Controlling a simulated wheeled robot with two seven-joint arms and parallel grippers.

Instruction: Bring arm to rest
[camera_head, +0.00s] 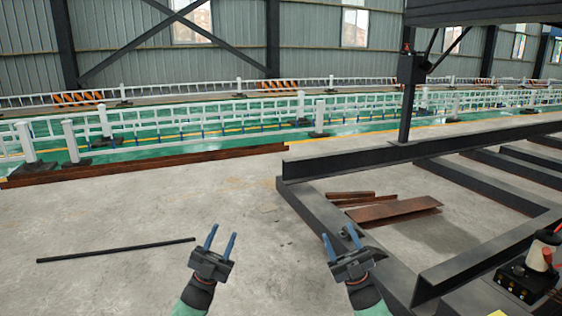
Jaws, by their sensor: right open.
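My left gripper (220,239) comes up from the bottom centre of the view. Its two blue fingers stand apart with nothing between them. My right gripper (340,240) is to the right of it, beside the dark steel frame in the picture. Its blue fingers are also apart, and nothing shows between them. Both grippers point forward and are well apart from each other.
A thin black bar (116,250) lies on the concrete floor at left. A dark steel beam frame (425,150) fills the right side, with rusty steel pieces (394,210) inside it. A long rusty beam (150,163) and white railings (160,119) lie beyond. The middle floor is clear.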

